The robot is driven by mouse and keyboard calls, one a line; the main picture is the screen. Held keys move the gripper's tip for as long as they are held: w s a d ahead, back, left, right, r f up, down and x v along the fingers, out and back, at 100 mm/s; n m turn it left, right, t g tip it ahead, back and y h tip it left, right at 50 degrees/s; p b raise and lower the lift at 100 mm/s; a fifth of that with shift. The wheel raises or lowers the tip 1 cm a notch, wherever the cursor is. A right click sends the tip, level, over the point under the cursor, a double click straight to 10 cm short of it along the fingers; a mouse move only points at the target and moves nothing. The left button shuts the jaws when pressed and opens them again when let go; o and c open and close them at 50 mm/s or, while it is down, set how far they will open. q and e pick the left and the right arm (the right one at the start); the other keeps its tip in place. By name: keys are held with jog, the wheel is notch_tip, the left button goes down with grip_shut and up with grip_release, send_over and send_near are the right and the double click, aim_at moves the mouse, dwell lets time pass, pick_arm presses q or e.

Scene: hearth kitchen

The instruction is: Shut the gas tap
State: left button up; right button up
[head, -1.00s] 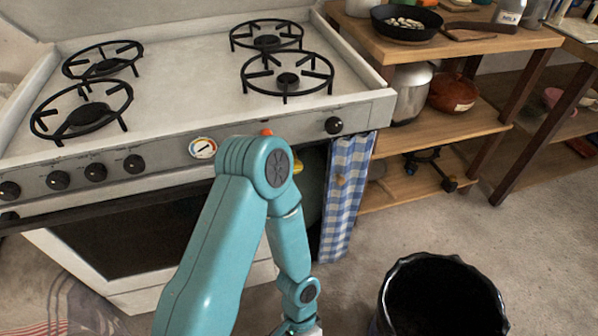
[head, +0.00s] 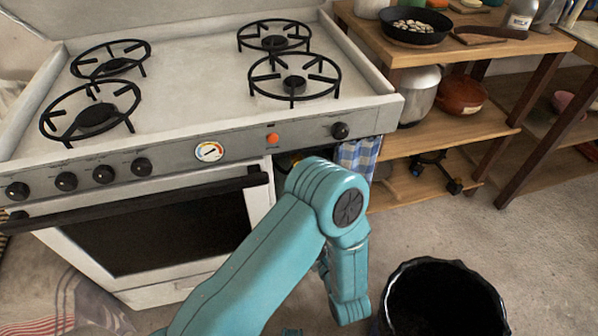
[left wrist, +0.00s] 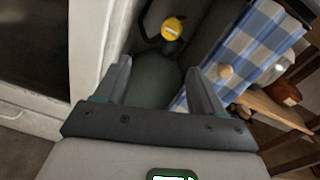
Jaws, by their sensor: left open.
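The yellow gas tap (left wrist: 173,28) sits at the top of a dark grey-green gas cylinder (left wrist: 155,80) in the left wrist view. It is beyond my left gripper's fingertips, slightly right of the middle between them. My left gripper (left wrist: 159,65) is open and empty, apart from the tap, with the cylinder body showing between its fingers. In the head view my left arm hides the gripper and most of the cylinder niche. A small yellow patch (head: 297,158) shows under the stove's right end, just above my arm. My right gripper is not in view.
Wooden shelves (head: 430,140) stand right. A black bin (head: 440,300) is on the floor.

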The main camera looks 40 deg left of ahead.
pick_arm(q)
jog(key=shift+t, duration=0.4)
jog(key=x, duration=0.5)
jog(key=b+x, duration=0.1)
jog(key=x, duration=0.4)
jog(key=r+x, duration=0.1)
jog(key=x, duration=0.5)
jog(key=shift+w+d+b, duration=0.25)
jog(key=shift+w+b, duration=0.15)
jog(key=shift+w, duration=0.05)
jog(key=c, duration=1.1)
